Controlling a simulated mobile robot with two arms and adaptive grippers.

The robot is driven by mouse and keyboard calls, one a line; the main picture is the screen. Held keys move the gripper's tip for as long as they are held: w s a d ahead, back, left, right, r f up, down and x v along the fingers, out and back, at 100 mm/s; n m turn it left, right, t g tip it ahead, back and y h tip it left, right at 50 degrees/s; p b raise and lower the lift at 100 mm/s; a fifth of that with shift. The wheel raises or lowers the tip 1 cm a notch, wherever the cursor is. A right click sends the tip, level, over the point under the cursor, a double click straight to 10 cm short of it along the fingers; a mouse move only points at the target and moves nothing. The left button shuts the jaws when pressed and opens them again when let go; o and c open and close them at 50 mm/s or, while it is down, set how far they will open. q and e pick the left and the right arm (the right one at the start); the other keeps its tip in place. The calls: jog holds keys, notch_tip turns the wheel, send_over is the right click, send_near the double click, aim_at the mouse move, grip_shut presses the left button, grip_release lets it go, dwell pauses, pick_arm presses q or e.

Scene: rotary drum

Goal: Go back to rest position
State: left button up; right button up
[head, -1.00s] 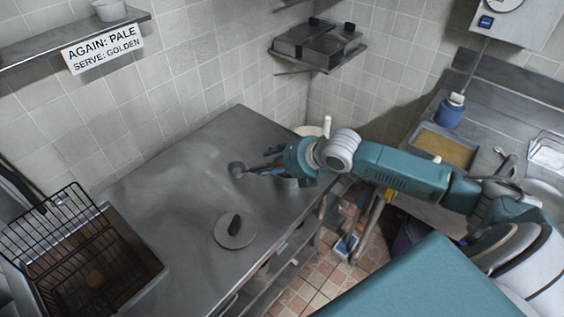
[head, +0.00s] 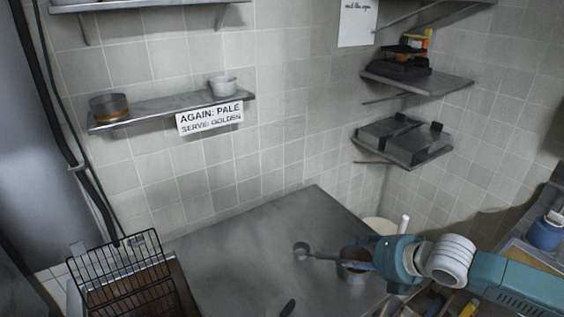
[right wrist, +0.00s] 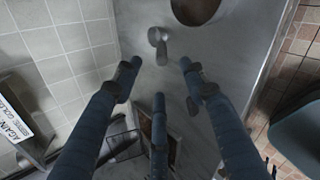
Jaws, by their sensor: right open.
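My right gripper (head: 352,263) reaches in from the right over the steel table. Its fingers are spread and hold nothing. They show in the right wrist view (right wrist: 160,75), apart from each other. In the head view they overlap a round metal pot with brown contents (head: 352,276); I cannot tell whether they touch it. A small metal scoop (head: 302,249) lies left of the pot; in the right wrist view the scoop (right wrist: 158,45) is just beyond the fingers. My left gripper is not in view.
The steel table (head: 235,262) is bare at its centre. A wire basket (head: 125,280) stands at the lower left. Wall shelves hold a white cup (head: 222,86), a round tin (head: 109,106) and dark metal boxes (head: 405,140). A blue jar (head: 544,232) stands far right.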

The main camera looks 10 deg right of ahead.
jog(key=s+a+f+m+g, duration=0.2)
jog(key=s+a+f+m, duration=0.7)
jog(key=s+a, duration=0.15)
jog(key=s+d+f+m+g+h, duration=0.1)
jog(key=s+f+m+g+h, duration=0.3)
jog(key=s+m, duration=1.25)
notch_tip(320, 180, down, 26)
jog(key=s+f, duration=0.1)
jog(key=s, duration=0.1)
jog(key=s+d+f+g, duration=0.2)
jog(key=s+d+f, duration=0.1)
jog(key=s+f, duration=1.3)
jog(key=shift+s+y, duration=0.3)
jog(key=shift+s, duration=0.05)
